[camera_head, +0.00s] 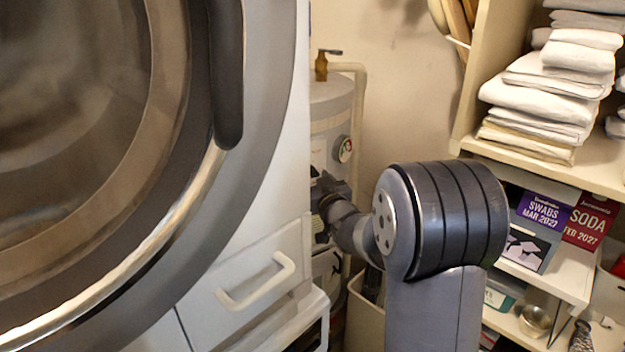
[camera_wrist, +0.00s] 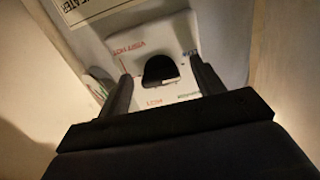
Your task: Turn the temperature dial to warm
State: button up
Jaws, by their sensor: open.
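The temperature dial (camera_wrist: 160,69) is a small dark knob, rounded at the top with a flat lower edge, on a white panel (camera_wrist: 183,32) in the wrist view. Red print that looks like "very hot" is at its upper left and small print like "low" is below; other marks are too blurred to read. My gripper (camera_wrist: 160,70) is open, with one finger on each side of the dial; I cannot tell whether they touch it. In the head view my gripper (camera_head: 324,192) is small and dark at the grey water heater (camera_head: 330,108), where the dial is hidden.
A washer with a large round door (camera_head: 250,100) and a white-handled drawer (camera_head: 255,282) stands close on the left. A shelf unit (camera_head: 475,80) with folded towels (camera_head: 560,85) and boxes (camera_head: 540,212) is on the right. A pipe (camera_head: 360,115) runs beside the heater.

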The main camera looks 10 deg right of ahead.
jog(key=c, duration=1)
jog(key=shift+m, duration=0.4)
jog(key=m, duration=0.4)
jog(key=shift+m, duration=0.4)
jog(key=m, duration=0.6)
jog(key=shift+a+r, duration=0.1)
jog(key=shift+a, duration=0.05)
